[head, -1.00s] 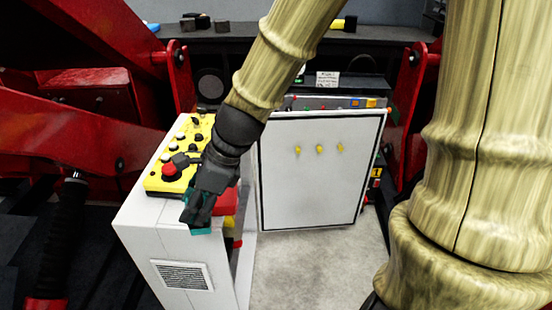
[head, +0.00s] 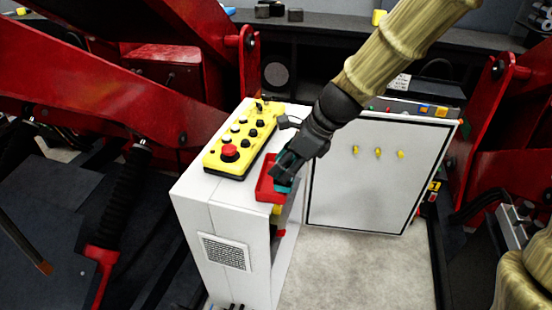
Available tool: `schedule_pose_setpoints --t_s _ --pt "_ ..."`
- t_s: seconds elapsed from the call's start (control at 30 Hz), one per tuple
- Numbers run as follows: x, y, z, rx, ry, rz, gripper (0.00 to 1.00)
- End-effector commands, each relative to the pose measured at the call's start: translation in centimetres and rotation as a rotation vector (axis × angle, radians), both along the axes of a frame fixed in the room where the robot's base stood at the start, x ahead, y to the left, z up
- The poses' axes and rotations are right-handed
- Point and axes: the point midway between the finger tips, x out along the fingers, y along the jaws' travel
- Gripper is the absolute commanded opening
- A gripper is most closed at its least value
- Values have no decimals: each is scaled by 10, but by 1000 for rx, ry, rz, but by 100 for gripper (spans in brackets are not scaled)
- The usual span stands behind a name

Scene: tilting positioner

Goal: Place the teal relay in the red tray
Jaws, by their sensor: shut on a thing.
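The teal relay (head: 283,187) shows only in part between the fingers of my gripper (head: 283,176), which is shut on it. The red tray (head: 264,190) sits on the right side of the white cabinet's top. My gripper and the relay are over the tray, and cover much of its inside. I cannot tell whether the relay touches the tray floor.
The yellow control box (head: 240,140) with a red button stands just left of the tray on the white cabinet (head: 215,208). A white panel door (head: 370,170) with yellow latches is to the right. Red machine arms (head: 110,85) flank the cabinet at the left.

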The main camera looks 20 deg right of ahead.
Motion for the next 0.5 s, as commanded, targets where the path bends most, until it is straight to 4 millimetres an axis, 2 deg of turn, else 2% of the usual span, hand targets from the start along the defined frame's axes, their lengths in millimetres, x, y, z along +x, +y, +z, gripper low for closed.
schedule_pose_setpoints --t_s 0.1,0.3,0.5 --pt "21 1 0 0 0 0 14" --pt "50 2 -3 2 1 0 14" --pt "62 2 -5 1 0 -1 14"
